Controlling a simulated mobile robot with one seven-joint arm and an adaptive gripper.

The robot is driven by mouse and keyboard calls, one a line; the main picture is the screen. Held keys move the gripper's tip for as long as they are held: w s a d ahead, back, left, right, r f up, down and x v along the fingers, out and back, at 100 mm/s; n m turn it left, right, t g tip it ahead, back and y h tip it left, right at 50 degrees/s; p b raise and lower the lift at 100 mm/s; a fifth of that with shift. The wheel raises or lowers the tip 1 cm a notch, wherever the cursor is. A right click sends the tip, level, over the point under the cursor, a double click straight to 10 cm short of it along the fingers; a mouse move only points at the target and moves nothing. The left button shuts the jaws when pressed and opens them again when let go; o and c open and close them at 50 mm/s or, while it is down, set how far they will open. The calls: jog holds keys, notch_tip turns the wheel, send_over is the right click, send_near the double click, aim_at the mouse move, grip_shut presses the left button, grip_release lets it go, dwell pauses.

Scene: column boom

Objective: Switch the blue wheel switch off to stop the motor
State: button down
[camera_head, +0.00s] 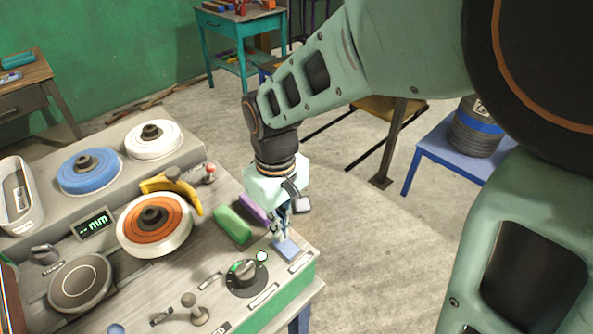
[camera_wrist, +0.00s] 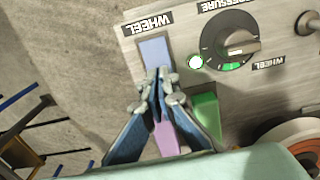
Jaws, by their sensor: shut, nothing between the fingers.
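The blue wheel switch (camera_head: 287,249) is a flat blue rectangle near the right corner of the machine's panel. In the wrist view the blue switch (camera_wrist: 155,50) sits beside a label reading WHEEL (camera_wrist: 150,22). My gripper (camera_head: 281,230) points down at the switch, its fingers shut and empty. In the wrist view the fingertips of my gripper (camera_wrist: 158,84) overlap the near end of the switch. I cannot tell whether they touch it or how it is tilted. A round lamp (camera_wrist: 195,62) beside it looks white with a green rim.
A black pressure knob (camera_wrist: 228,44) is close to the switch. Green (camera_head: 232,224) and purple (camera_head: 253,208) blocks lie by my gripper. An orange-and-white wheel (camera_head: 154,224) and a display (camera_head: 93,223) are further left. Floor is open beyond the panel's right edge.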

jog(key=shift+f+b, duration=0.6)
jog(key=shift+f, duration=0.3)
jog(key=shift+r, duration=0.1)
jog(key=shift+r+p, duration=2.85)
jog(key=shift+r, duration=0.65)
